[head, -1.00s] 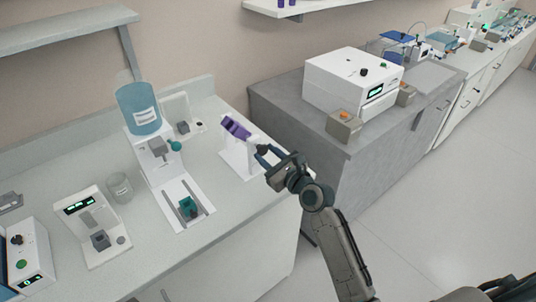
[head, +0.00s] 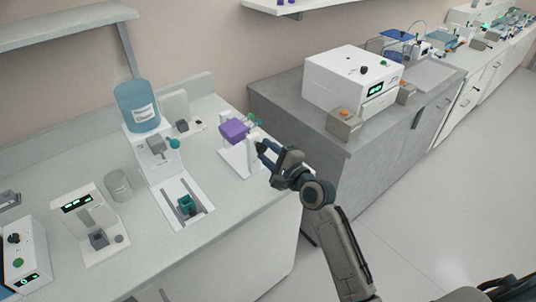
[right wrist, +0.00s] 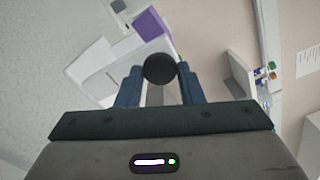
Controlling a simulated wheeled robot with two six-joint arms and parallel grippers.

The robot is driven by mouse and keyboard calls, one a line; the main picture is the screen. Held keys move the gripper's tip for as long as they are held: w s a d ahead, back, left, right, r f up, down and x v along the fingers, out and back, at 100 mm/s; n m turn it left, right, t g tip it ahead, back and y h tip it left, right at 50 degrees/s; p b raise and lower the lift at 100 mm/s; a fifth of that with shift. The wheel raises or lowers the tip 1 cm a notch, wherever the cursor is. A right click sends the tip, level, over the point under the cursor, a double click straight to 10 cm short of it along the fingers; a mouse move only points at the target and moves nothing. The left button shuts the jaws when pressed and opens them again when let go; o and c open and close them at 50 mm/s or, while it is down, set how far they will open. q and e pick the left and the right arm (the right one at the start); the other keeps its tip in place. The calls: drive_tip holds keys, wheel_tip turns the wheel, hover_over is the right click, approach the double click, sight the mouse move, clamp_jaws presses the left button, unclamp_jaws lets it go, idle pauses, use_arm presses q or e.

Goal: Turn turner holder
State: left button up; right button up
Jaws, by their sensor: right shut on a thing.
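The turner is a white stand (head: 238,160) with a purple holder (head: 234,131), near the right end of the light counter. Teal-green pieces show at the holder's right side. In the right wrist view the purple holder (right wrist: 152,24) lies beyond a round dark knob (right wrist: 159,68). My right gripper (head: 263,153) is at the stand's right side. In the right wrist view its blue fingers (right wrist: 158,84) are shut on the knob, one on each side. My left gripper is not in view.
A water dispenser with a blue bottle (head: 137,106) stands left of the turner. A glass beaker (head: 118,186) and a small white device (head: 90,222) stand farther left. A white box machine (head: 352,80) sits on the grey counter at the right.

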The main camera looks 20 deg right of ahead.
drive_tip(key=n+b, duration=0.1)
drive_tip(key=n, duration=0.3)
drive_tip(key=shift+f+n+b, duration=0.1)
drive_tip(key=shift+n+b, duration=0.3)
drive_tip(key=n+b, duration=0.2)
drive_tip(key=n, duration=0.2)
drive_tip(key=n+b, duration=0.1)
drive_tip(key=n, duration=0.2)
drive_tip(key=shift+b, duration=0.35)
drive_tip(key=n+b, duration=0.1)
drive_tip(key=n, duration=0.2)
drive_tip(key=shift+n+b, duration=0.6)
drive_tip(key=shift+n, duration=0.2)
drive_tip(key=shift+r+n, duration=0.2)
drive_tip(key=shift+n, duration=0.1)
drive_tip(key=o, duration=1)
drive_tip(key=shift+c, duration=0.2)
drive_tip(key=shift+s, duration=0.15)
